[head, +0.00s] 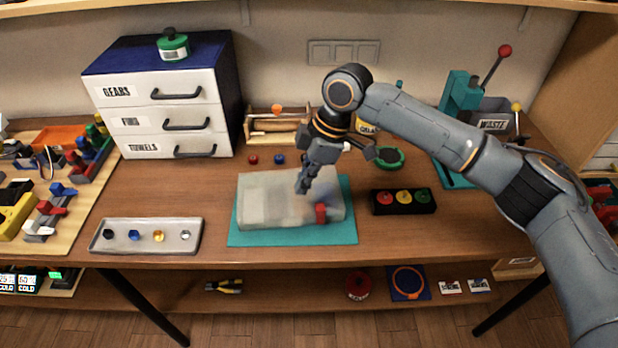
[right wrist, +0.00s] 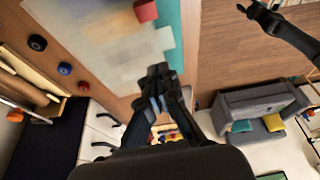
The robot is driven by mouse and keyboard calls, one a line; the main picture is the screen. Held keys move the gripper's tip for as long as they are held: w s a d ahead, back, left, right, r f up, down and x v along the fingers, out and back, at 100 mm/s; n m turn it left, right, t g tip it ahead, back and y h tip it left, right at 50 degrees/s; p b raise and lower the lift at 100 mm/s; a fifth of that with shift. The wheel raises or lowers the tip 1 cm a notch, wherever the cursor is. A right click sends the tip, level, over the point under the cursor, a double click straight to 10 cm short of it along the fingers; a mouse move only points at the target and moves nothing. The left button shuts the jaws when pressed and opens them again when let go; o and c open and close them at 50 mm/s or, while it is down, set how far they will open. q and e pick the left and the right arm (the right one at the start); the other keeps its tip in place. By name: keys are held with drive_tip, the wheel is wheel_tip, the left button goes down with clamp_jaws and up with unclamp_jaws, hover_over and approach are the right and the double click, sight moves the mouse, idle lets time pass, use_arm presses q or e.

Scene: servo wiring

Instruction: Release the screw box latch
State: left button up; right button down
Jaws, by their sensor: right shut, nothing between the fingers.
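The screw box (head: 270,205) is a pale, translucent, flat box lying on a teal mat (head: 245,238). A red latch (head: 320,213) sits at its front edge, right of the middle. In the right wrist view the box (right wrist: 105,40) and the red latch (right wrist: 146,11) show at the top. My right gripper (head: 302,187) points down over the box, behind and left of the latch. Its fingers (right wrist: 157,78) are shut and empty; whether they touch the lid I cannot tell. My left gripper (right wrist: 264,14) shows only at the top of the right wrist view, away from the box.
A black panel with red, yellow and green buttons (head: 403,212) stands right of the mat. A metal tray (head: 110,242) with small parts lies front left. A drawer cabinet (head: 225,75) stands behind left. A green ring (head: 398,160) is behind right.

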sight(306, 213)
drive_tip(key=p+x, duration=0.1)
drive_tip(key=x, duration=0.6)
drive_tip(key=shift+a+f, duration=0.1)
drive_tip(key=shift+f, duration=0.05)
drive_tip(key=d+p, duration=0.1)
drive_tip(key=d, duration=0.2)
drive_tip(key=shift+w+d+p, duration=0.2)
drive_tip(key=shift+d+p, duration=0.15)
drive_tip(key=shift+d, duration=0.3)
drive_tip(key=shift+a, duration=0.1)
